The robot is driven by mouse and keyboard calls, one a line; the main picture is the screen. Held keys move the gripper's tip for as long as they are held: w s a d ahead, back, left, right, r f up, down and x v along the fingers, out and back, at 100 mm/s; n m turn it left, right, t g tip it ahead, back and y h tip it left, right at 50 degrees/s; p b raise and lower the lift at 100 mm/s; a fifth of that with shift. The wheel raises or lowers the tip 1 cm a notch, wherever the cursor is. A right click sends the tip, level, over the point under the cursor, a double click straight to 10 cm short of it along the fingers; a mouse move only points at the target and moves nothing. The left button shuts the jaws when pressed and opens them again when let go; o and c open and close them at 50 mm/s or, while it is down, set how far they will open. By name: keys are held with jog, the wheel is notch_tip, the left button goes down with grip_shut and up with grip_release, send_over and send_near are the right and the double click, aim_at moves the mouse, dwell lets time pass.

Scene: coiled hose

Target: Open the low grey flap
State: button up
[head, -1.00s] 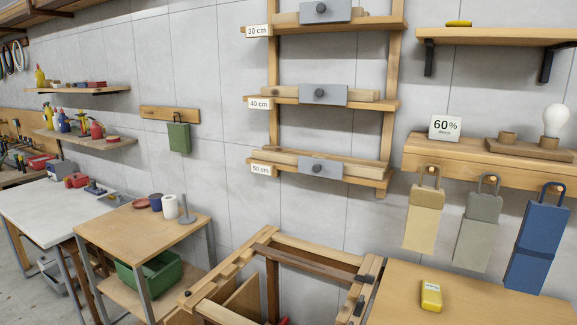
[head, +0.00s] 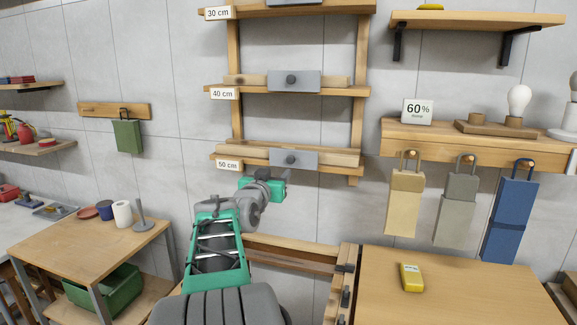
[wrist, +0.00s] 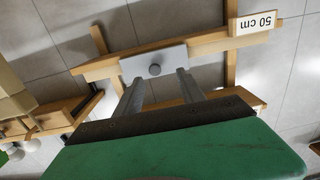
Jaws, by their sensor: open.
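The low grey flap (head: 302,161) is a flat plate with a dark round knob (head: 290,160), on the shelf labelled 50 cm. It hangs upright over the front of the wooden strips there. The wrist view, upside down, shows the same flap (wrist: 135,67) and knob (wrist: 155,70). My gripper (head: 281,178) is just below and in front of the flap in the head view. In the wrist view its two fingers (wrist: 159,77) are apart, with the knob between their tips in the picture. Nothing is held. I cannot tell how much depth separates the tips from the knob.
Similar grey flaps sit above, at the 40 cm shelf (head: 307,81) and the 30 cm shelf. A wooden table (head: 460,297) with a yellow device (head: 411,278) is at the lower right. Padlock-shaped hangings, including a blue one (head: 509,220), hang at the right.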

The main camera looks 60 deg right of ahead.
aim_at(290, 160)
jog(key=d+p, duration=0.1)
jog(key=d, duration=0.4)
jog(key=d+p, duration=0.1)
jog(key=d, duration=0.2)
jog(key=shift+d+r+p, duration=0.25)
jog(key=shift+r+p, duration=0.05)
jog(key=shift+r, duration=0.1)
jog(key=shift+c, duration=0.3)
jog(key=shift+w, duration=0.1)
grip_shut()
